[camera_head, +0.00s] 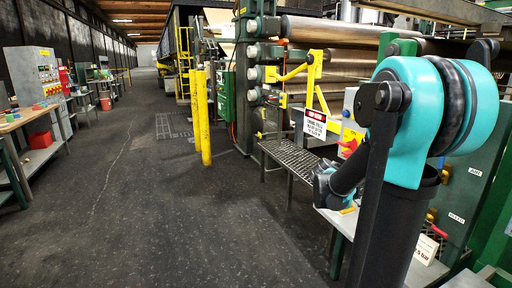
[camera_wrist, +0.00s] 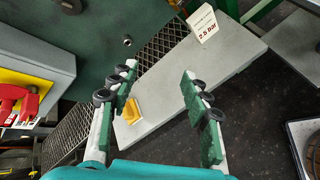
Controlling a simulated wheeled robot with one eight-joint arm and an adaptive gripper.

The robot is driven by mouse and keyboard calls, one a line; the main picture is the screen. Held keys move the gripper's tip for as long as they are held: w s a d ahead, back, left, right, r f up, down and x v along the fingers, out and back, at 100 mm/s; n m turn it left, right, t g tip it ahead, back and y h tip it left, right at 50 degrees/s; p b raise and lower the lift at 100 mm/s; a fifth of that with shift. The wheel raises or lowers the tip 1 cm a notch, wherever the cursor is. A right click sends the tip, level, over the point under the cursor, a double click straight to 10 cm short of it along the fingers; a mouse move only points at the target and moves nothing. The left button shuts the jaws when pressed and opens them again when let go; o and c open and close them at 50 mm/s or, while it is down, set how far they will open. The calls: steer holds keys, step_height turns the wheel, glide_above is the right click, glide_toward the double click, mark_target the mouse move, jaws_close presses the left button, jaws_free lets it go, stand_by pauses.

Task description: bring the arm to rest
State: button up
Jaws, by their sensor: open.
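My gripper (camera_wrist: 159,75) shows in the wrist view with its two green-padded fingers spread wide apart. It is open, with nothing between the pads. A grey bench top (camera_wrist: 225,62) lies below it. A small yellow block (camera_wrist: 132,112) rests on that bench, seen between the fingers and nearer the left one; it looks apart from both. In the head view my teal-jointed arm stands at the right, folded down towards the bench, with my wrist low beside the machine. The fingers are not clear there.
A white sign (camera_wrist: 203,25) stands at the bench's far end. A red-handled switch (camera_wrist: 15,103) on a grey box is at left in the wrist view. In the head view, yellow posts (camera_head: 203,115) and the roller machine (camera_head: 330,60) stand beside a clear dark aisle (camera_head: 130,200).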

steer(key=s+a+f+m+y, duration=0.5)
steer(key=s+a+f, duration=0.2)
steer(key=s+a, duration=0.2)
steer(key=s+a+f+m+y, duration=0.6)
steer(key=s+a, duration=0.3)
steer(key=a, duration=0.4)
steer(key=shift+f, duration=0.8)
steer(key=shift+d, duration=0.1)
